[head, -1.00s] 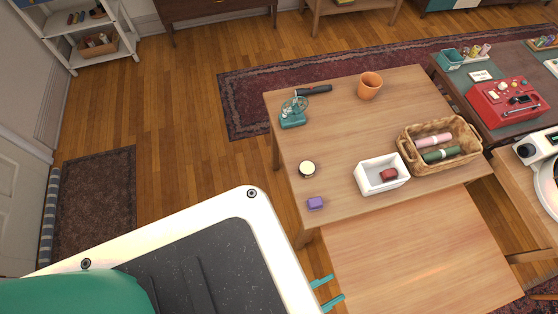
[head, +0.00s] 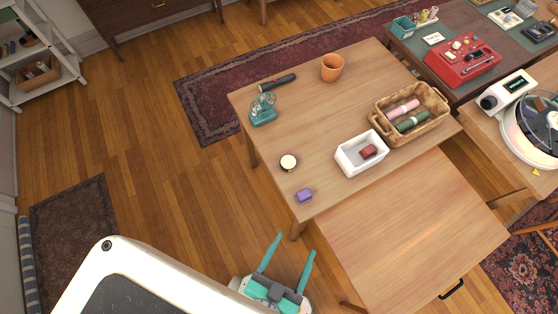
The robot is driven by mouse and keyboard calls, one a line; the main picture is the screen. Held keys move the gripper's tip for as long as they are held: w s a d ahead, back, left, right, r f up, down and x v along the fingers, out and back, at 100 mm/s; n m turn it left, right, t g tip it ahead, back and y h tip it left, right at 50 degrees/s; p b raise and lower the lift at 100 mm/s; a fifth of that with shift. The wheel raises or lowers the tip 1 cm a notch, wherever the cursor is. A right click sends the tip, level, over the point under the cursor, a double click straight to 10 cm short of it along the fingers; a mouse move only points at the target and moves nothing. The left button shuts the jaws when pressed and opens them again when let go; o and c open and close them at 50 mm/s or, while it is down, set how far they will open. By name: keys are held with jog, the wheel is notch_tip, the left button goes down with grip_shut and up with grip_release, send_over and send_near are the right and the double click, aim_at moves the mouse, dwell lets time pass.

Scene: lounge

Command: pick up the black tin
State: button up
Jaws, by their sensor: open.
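A purple block (head: 304,195) lies near the tin. A teal fan (head: 263,109), black flashlight-like object (head: 277,82), orange cup (head: 332,67), white box (head: 352,165) with a red item, and basket (head: 436,119) with rolls share the table. A lower wooden surface (head: 410,235) adjoins it.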

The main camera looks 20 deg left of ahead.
jog(key=w+a+f+m+g, duration=0.4)
jog(key=a+f+m+g, duration=0.3)
jog(key=a+f, duration=0.7)
jog(key=w+a+r+m+g, duration=0.2)
jog(key=w+a+m, duration=0.3)
jog(key=w+a, duration=0.25)
jog(key=w+r+m+g, duration=0.1)
jog(key=w+r+m, duration=0.1)
jog(key=w, duration=0.2)
jog(key=w+d+r+m+g, duration=0.1)
jog(key=w+r+m, duration=0.1)
jog(key=w, duration=0.3)
jog(key=w+d+r+m+g, duration=0.1)
jog(key=w+r+m, duration=0.1)
jog(key=w+r, duration=0.1)
jog(key=shift+w+d+r+y, duration=0.1)
jog(key=shift+w+d+y, duration=0.2)
jog(key=shift+w, duration=0.35)
jog(key=w+d+r+m+g, duration=0.2)
jog(key=w+d+r+m, duration=0.2)
jog(key=d+r, duration=0.15)
send_over(288, 161)
jog(key=f, duration=0.4)
jog(key=shift+w+d+f, duration=0.1)
jog(key=shift+d+f, duration=0.15)
jog(key=shift+d, duration=0.05)
jog(key=shift+a+f, duration=0.2)
jog(key=shift+f, duration=2.8)
jog(key=c, duration=1.2)
